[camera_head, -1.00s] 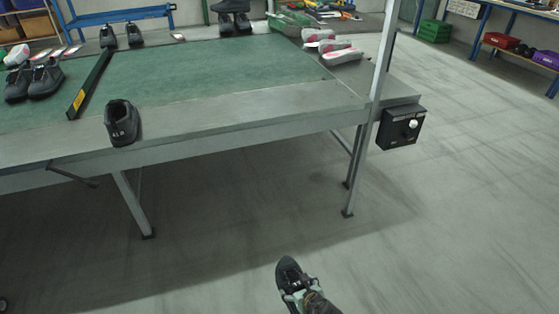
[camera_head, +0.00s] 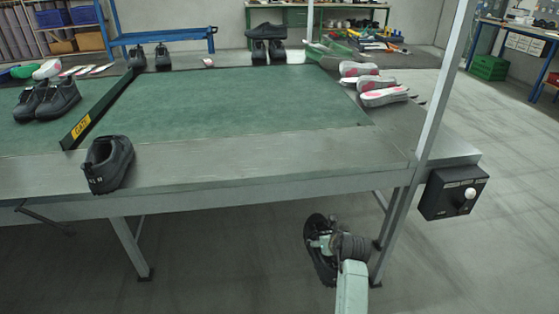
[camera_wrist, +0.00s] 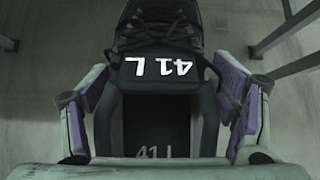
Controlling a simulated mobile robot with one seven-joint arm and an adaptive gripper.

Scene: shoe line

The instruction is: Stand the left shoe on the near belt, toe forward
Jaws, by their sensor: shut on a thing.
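My gripper (camera_head: 325,243) is shut on a black shoe (camera_head: 318,262), in front of the table's right end and below its top edge in the head view. In the wrist view, the shoe (camera_wrist: 160,45) sits between the two purple-padded fingers, its laced front pointing up the picture. White "41 L" shows on its tongue and again inside. The green belt (camera_head: 240,105) lies on the table, its middle bare. Another black shoe (camera_head: 108,165) stands on the grey front edge at left; its marking is too small to read surely.
A dark bar with a yellow label (camera_head: 82,126) crosses the belt. A pair of black shoes (camera_head: 48,100) stands left of it. White-and-pink pieces (camera_head: 380,85) lie at the belt's right end. An upright post (camera_head: 440,100) and a control box (camera_head: 453,190) are at right.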

